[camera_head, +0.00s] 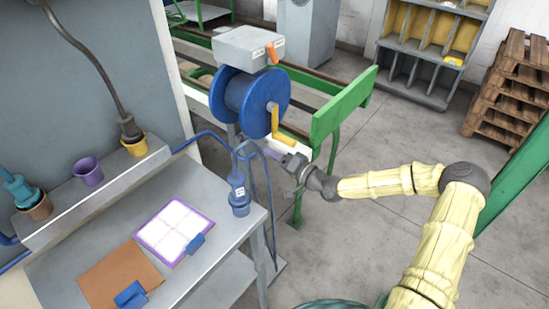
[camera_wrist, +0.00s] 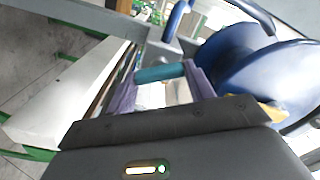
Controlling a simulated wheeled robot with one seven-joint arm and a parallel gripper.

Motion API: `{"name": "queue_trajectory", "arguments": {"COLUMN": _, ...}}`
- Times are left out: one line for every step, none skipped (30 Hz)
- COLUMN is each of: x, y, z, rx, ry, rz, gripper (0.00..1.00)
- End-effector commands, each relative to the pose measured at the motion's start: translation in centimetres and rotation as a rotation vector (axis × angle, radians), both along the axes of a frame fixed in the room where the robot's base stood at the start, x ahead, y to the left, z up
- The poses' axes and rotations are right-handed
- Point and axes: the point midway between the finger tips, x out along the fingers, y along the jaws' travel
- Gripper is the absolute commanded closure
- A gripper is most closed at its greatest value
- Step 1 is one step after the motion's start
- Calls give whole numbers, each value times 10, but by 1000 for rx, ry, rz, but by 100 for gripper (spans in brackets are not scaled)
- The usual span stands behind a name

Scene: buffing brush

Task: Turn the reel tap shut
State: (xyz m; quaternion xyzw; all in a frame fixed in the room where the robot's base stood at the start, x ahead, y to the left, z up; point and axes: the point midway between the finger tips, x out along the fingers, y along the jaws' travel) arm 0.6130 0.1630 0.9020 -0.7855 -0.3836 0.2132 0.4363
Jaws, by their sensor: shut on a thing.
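The blue hose reel (camera_head: 250,100) stands at the front end of the green-framed bench, with a yellow crank (camera_head: 275,122) on its side. My gripper (camera_head: 270,152) is just below the reel, reaching in from the right. In the wrist view, my gripper (camera_wrist: 160,82) has its purple fingers on either side of a short teal handle (camera_wrist: 160,73) and is shut on it. This looks like the reel tap's handle, but its valve body is hidden. The reel (camera_wrist: 260,70) fills the right of the wrist view. The handle is hidden in the head view.
A blue hose and a blue bottle-like tool (camera_head: 238,195) are close left of my gripper. The grey worktable (camera_head: 210,255) is at left; the green bench frame (camera_head: 343,105) is behind. Open floor lies right.

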Motion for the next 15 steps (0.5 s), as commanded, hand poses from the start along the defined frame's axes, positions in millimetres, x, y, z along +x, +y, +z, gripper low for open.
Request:
{"name": "queue_trajectory", "arguments": {"x": 0, "y": -1, "z": -2, "rx": 29, "ry": 37, "rz": -1, "gripper": 70}}
{"name": "queue_trajectory", "arguments": {"x": 0, "y": -1, "z": -2, "rx": 48, "ry": 60, "rz": -1, "gripper": 70}}
{"name": "queue_trajectory", "arguments": {"x": 0, "y": -1, "z": -3, "rx": 70, "ry": 91, "rz": -1, "gripper": 70}}
{"name": "queue_trajectory", "arguments": {"x": 0, "y": -1, "z": -3, "rx": 89, "ry": 113, "rz": -2, "gripper": 70}}
{"name": "queue_trajectory", "arguments": {"x": 0, "y": -1, "z": -3, "rx": 105, "ry": 135, "rz": -2, "gripper": 70}}
{"name": "queue_trajectory", "arguments": {"x": 0, "y": -1, "z": -3, "rx": 129, "ry": 165, "rz": -1, "gripper": 70}}
{"name": "queue_trajectory", "arguments": {"x": 0, "y": -1, "z": -3, "rx": 146, "ry": 187, "rz": -1, "gripper": 70}}
{"name": "queue_trajectory", "arguments": {"x": 0, "y": -1, "z": -3, "rx": 162, "ry": 207, "rz": -1, "gripper": 70}}
{"name": "queue_trajectory", "arguments": {"x": 0, "y": -1, "z": -3, "rx": 184, "ry": 235, "rz": -1, "gripper": 70}}
{"name": "queue_trajectory", "arguments": {"x": 0, "y": -1, "z": -3, "rx": 200, "ry": 255, "rz": -1, "gripper": 70}}
{"name": "queue_trajectory", "arguments": {"x": 0, "y": -1, "z": -4, "rx": 213, "ry": 274, "rz": -1, "gripper": 70}}
{"name": "queue_trajectory", "arguments": {"x": 0, "y": -1, "z": -4, "rx": 234, "ry": 298, "rz": -2, "gripper": 70}}
{"name": "queue_trajectory", "arguments": {"x": 0, "y": -1, "z": -4, "rx": 246, "ry": 314, "rz": -1, "gripper": 70}}
{"name": "queue_trajectory", "arguments": {"x": 0, "y": -1, "z": -4, "rx": 259, "ry": 331, "rz": -1, "gripper": 70}}
{"name": "queue_trajectory", "arguments": {"x": 0, "y": -1, "z": -4, "rx": 273, "ry": 351, "rz": -1, "gripper": 70}}
